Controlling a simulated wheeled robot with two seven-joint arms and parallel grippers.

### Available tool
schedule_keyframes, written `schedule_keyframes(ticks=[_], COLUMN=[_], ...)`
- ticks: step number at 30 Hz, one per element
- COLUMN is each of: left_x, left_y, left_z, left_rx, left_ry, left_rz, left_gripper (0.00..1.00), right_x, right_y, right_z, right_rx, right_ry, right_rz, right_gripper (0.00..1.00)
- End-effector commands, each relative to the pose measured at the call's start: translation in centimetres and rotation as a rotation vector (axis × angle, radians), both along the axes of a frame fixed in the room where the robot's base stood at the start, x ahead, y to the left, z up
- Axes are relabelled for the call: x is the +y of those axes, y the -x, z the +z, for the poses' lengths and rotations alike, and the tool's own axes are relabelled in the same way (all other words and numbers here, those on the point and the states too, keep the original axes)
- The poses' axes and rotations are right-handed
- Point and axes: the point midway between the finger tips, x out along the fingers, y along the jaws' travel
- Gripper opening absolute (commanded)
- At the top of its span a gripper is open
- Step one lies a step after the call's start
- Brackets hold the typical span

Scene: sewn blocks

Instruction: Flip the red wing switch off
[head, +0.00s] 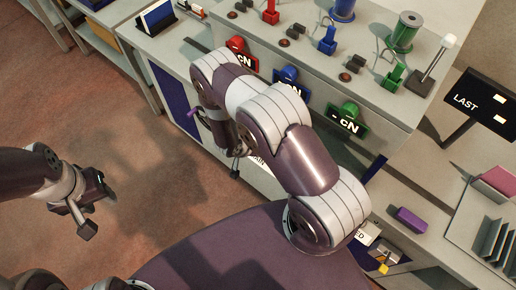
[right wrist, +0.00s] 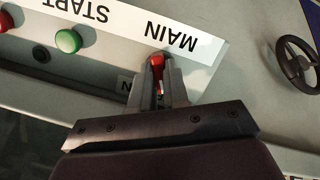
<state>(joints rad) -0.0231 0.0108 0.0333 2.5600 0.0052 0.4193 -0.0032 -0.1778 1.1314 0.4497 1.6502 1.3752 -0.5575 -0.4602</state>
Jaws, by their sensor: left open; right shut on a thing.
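The red wing switch (head: 237,44) stands on the machine's upper front, above a red plate whose lettering reads like "cN". My right arm passes in front of the plate's lower area. My right gripper (right wrist: 158,92) is shut on a red-tipped handle (right wrist: 157,62) beside the "MAIN" label (right wrist: 170,38); the red wing switch is not recognisable in that view. In the head view my right arm largely hides this gripper. My left gripper (head: 97,208) is open and empty over the floor at the left, well away from the machine.
Blue (head: 287,75) and green (head: 348,110) switches stand in line with the red one. A green button (right wrist: 68,41) and a black handwheel (right wrist: 297,62) flank the handle. Spools and levers stand on the machine top. A purple block (head: 409,219) lies at the right.

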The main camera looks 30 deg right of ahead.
Motion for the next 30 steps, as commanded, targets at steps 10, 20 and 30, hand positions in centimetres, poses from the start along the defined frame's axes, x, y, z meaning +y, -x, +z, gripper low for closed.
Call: schedule_keyframes(ticks=[10,20,30], left_x=[0.0,0.0,0.0], left_y=[0.0,0.0,0.0], left_z=[0.1,0.09,0.1], left_rx=[0.0,0.0,0.0], left_ry=[0.0,0.0,0.0], left_rz=[0.0,0.0,0.0], left_gripper=[0.43,0.43,0.43], right_x=[0.03,0.03,0.02], right_y=[0.03,0.03,0.01], right_z=[-0.05,-0.06,-0.04], right_rx=[0.05,0.054,0.053], right_ry=[0.02,0.021,0.022], right_rz=[0.063,0.069,0.068], right_gripper=[0.0,0.0,0.4])
